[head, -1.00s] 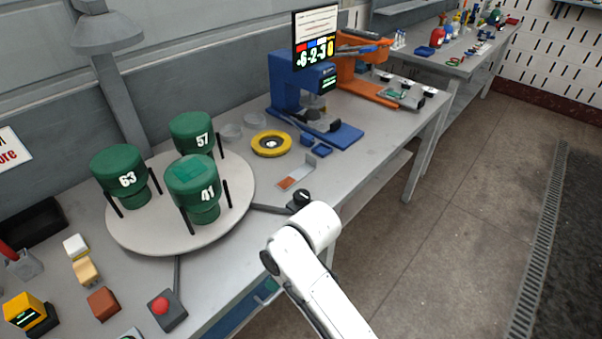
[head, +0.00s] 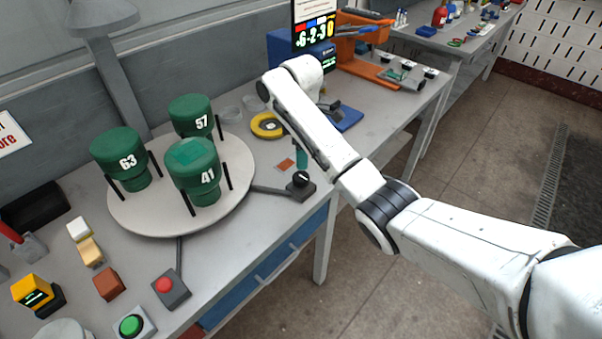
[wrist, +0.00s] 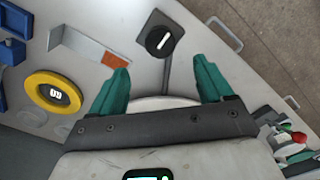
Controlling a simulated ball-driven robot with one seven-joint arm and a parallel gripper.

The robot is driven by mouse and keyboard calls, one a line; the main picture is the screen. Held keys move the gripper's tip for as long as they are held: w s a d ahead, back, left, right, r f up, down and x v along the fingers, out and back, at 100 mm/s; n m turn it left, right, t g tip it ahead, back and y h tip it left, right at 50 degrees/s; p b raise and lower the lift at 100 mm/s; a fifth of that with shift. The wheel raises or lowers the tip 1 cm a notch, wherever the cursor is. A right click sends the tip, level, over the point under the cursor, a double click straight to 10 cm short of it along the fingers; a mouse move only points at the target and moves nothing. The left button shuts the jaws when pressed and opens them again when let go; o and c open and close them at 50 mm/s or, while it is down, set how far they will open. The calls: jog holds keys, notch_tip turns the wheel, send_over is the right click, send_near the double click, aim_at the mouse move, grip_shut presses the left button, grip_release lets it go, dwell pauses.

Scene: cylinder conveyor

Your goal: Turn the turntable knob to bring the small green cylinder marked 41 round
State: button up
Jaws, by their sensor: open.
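The green cylinder marked 41 (head: 194,172) stands upright at the front of the round pale turntable (head: 135,228). Green cylinders marked 63 (head: 120,155) and 57 (head: 190,115) stand behind it, to the left and at the back. The black turntable knob (head: 300,186) is at the bench's front edge, right of the turntable. It also shows in the wrist view (wrist: 160,40), with a white bar on top, beyond the fingertips. My gripper (wrist: 161,66) is open and empty, its teal fingers apart. In the head view, a teal finger shows above the knob; the rest is hidden by my arm.
A yellow ring (head: 266,126) and an orange-marked plate (head: 285,164) lie near the knob. A blue machine (head: 290,55) stands behind my arm. A red button box (head: 170,288) and a green button (head: 131,326) are at front left. Drawers are below the bench.

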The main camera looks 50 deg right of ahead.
aim_at(301, 176)
notch_tip(301, 176, down, 9)
jog(key=shift+f+p, duration=0.2)
jog(key=shift+p, duration=0.3)
jog(key=shift+c, duration=0.5)
jog(key=c, duration=0.9)
jog(key=shift+c, duration=0.2)
jog(key=shift+a+m, duration=0.1)
jog(key=shift+m, duration=0.3)
jog(key=m+p, duration=0.1)
jog(key=m, duration=0.2)
jog(key=shift+r+m+p, duration=0.1)
jog(key=shift+m+p, duration=0.2)
jog(key=shift+m, duration=0.1)
jog(key=m, duration=0.4)
jog(key=shift+p, duration=0.3)
jog(key=shift+m, duration=2.3)
jog(key=shift+s+m, duration=0.1)
jog(key=shift+m, duration=2.2)
